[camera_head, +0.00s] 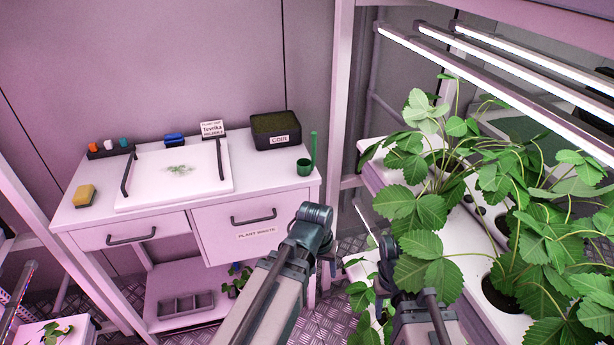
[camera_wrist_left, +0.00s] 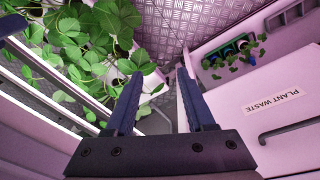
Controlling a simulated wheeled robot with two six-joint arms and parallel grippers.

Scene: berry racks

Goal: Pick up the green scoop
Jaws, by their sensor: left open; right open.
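The green scoop (camera_head: 304,167) stands at the right front corner of the white cabinet top, its cup down and its long handle upright. My left gripper (camera_head: 328,264) is in front of the cabinet, below and to the right of the scoop and apart from it. In the left wrist view its fingers (camera_wrist_left: 158,75) are spread with nothing between them; the scoop is not seen there. My right gripper (camera_head: 386,258) is further right, beside the strawberry leaves, and is open.
A black COIR box (camera_head: 275,138) stands behind the scoop. A white tray (camera_head: 148,195) lies left of it, with a yellow sponge (camera_head: 84,196) beyond. The plant waste drawer (camera_head: 285,228) is shut. A strawberry rack (camera_head: 470,245) with overhanging leaves crowds the right side.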

